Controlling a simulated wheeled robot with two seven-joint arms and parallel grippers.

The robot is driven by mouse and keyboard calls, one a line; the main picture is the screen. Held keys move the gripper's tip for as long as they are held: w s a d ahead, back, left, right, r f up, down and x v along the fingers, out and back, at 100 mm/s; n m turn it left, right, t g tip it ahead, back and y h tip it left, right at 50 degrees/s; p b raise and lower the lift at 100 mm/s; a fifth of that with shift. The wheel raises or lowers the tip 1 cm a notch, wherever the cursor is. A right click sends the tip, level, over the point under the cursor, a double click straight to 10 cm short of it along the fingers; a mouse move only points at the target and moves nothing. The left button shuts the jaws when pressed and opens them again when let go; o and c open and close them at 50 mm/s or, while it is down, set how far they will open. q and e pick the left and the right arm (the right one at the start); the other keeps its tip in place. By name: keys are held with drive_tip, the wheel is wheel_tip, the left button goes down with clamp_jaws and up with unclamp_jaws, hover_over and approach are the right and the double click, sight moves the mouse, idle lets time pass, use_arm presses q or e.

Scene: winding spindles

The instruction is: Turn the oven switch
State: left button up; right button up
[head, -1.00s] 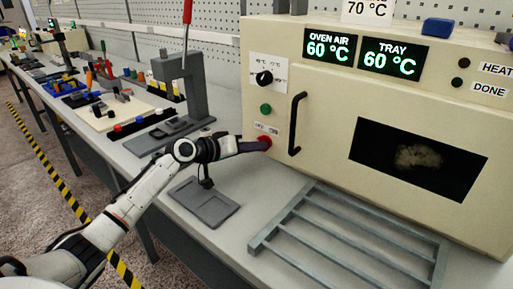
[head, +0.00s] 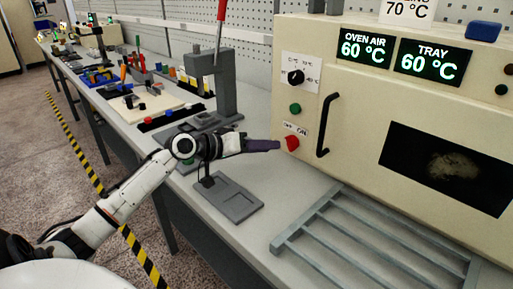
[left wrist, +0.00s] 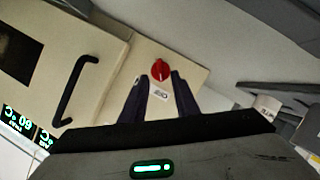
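The oven switch, a red knob (head: 291,143), sits low on the left of the cream oven's front, below an OFF/ON label (head: 294,129). My left gripper (head: 278,145) points at it from the left, its tips just short of the knob. In the left wrist view the red knob (left wrist: 160,70) lies just beyond and between the two dark fingertips (left wrist: 159,80), which are spread apart with nothing between them. A dark line runs across the knob's face. My right gripper is in neither view.
Above the switch are a green button (head: 295,108) and a black dial (head: 295,77). A black door handle (head: 326,125) stands out to the right. A metal rack (head: 372,245) and a grey tray (head: 231,199) lie on the bench. Displays (head: 364,47) read 60 °C.

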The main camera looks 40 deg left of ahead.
use_arm(q)
drive_tip(key=shift+v, duration=1.7)
drive_tip(key=shift+s+f, duration=0.1)
